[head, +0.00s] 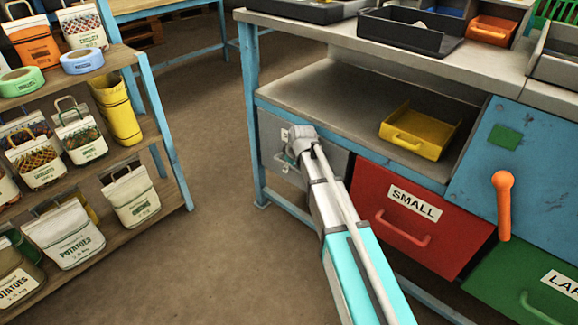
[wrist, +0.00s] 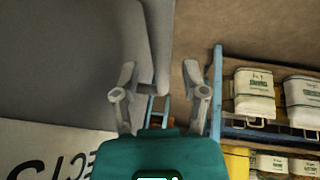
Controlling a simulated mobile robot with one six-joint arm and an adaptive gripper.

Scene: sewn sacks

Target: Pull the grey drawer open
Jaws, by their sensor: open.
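The grey drawer (head: 270,138) is at the left end of the bench, under its lower shelf. Its front looks about level with the bench frame, and my arm hides part of it. My gripper (head: 291,147) is at the drawer front, pointing away from the head camera. In the wrist view my gripper (wrist: 160,95) has its two fingers spread wide apart. A grey surface (wrist: 70,60) fills the left of that view, with a white lettered label (wrist: 50,152) below it. I cannot make out the handle clearly or tell whether it lies between the fingers.
The red drawer marked SMALL (head: 420,215) is right of the grey one, with a green drawer (head: 530,275) beyond. A yellow bin (head: 420,130) sits on the shelf above. A rack of sacks (head: 165,195) stands left. Open floor (head: 205,130) lies between rack and bench.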

